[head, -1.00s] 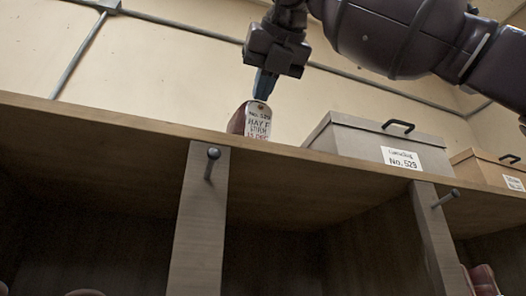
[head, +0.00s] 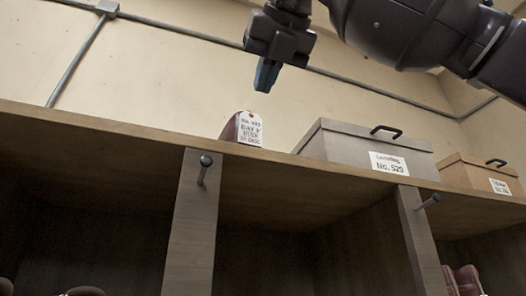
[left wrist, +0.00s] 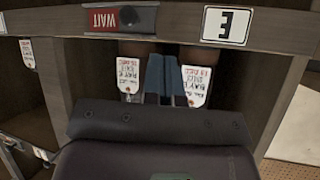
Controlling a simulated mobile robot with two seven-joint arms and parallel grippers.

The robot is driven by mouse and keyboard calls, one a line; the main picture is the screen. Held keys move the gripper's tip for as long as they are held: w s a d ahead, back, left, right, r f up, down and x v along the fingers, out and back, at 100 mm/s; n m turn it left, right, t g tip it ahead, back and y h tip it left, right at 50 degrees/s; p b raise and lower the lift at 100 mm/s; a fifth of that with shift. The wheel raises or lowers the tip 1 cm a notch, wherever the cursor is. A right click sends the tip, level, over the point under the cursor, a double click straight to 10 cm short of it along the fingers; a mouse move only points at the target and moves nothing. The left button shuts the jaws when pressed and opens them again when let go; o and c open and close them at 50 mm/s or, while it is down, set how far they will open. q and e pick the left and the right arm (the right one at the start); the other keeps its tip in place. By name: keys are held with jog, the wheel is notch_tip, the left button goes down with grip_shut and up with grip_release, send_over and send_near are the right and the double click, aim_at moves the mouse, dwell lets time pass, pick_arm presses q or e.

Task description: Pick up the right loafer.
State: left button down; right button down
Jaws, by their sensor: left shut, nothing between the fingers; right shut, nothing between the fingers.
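A dark red shoe (head: 230,127) with a white paper tag (head: 250,129) stands on top of the wooden shelf unit; the tag covers much of it. I cannot tell whether it is the right loafer. My right gripper (head: 267,74) is shut and empty above the shoe, clearly apart from it. In the left wrist view, my left gripper (left wrist: 165,78) is shut between two white tags, a left one (left wrist: 130,76) and a right one (left wrist: 196,86), in a compartment. Brown shapes, perhaps shoes, show dimly behind them. The left arm is not in the head view.
A grey lidded box (head: 345,142) and a brown box (head: 470,172) stand right of the shoe. Pegs (head: 206,161) stick out of the dividers. Reddish items (head: 463,281) show in a lower compartment. In the left wrist view, a WAIT plate (left wrist: 122,18) and an E sign (left wrist: 227,25) appear upside down.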

pick_arm(q)
jog(key=shift+w+r, duration=0.1)
jog(key=shift+w, duration=0.35)
pick_arm(e)
jog(key=shift+w, duration=0.2)
pick_arm(q)
jog(key=shift+r, duration=0.15)
pick_arm(e)
jog(key=shift+r, duration=0.1)
